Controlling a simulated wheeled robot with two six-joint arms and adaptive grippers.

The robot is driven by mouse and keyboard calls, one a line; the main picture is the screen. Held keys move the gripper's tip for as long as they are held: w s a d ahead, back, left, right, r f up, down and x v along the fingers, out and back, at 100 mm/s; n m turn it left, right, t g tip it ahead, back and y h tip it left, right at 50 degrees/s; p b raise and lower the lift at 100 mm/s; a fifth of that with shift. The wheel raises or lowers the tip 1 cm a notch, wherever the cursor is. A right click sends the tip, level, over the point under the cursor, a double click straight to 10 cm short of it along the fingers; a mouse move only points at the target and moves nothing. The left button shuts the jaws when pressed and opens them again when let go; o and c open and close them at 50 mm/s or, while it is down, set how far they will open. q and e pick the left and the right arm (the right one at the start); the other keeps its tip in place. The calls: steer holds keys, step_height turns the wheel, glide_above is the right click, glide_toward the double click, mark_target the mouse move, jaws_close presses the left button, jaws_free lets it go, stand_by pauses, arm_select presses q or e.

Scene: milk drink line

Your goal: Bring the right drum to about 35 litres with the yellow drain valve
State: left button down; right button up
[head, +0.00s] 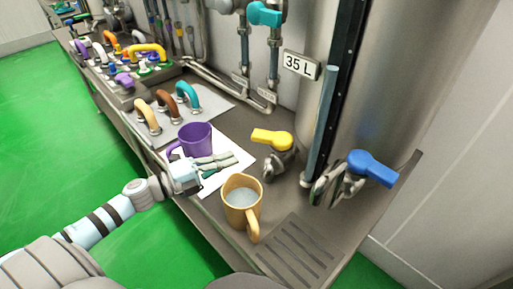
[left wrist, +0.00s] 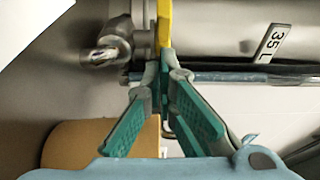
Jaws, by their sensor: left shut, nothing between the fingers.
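The steel drum (head: 390,80) stands at the right with a "35 L" plate (head: 300,65) and an upright sight tube (head: 321,120). The tube's pale blue-grey column tops out about level with the plate; I cannot tell whether it is all liquid. The yellow drain valve (head: 272,139) sits low in front, its handle pointing left. My left gripper (head: 228,162) is shut and empty, left of the valve. In the left wrist view, the gripper's fingertips (left wrist: 166,62) are close to the yellow handle (left wrist: 165,22); contact cannot be told. My right gripper is out of view.
An orange mug (head: 241,198) with pale liquid stands in front of the valve. A purple mug (head: 195,139) stands on a white sheet (head: 237,154) behind the gripper. A blue-handled valve (head: 371,168) is at the right. A slotted drain grate (head: 296,250) lies in front.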

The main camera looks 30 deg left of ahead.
mark_target(265, 143)
arm_select(q)
steer(key=p+x, duration=0.1)
steer(key=x, duration=0.7)
steer(key=shift+p, duration=0.4)
steer(key=shift+s, duration=0.15)
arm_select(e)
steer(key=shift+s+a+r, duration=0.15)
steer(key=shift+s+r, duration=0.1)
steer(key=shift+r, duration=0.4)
arm_select(q)
steer(key=shift+r, duration=0.1)
steer(key=shift+w+a, duration=0.4)
steer(key=shift+a, duration=0.05)
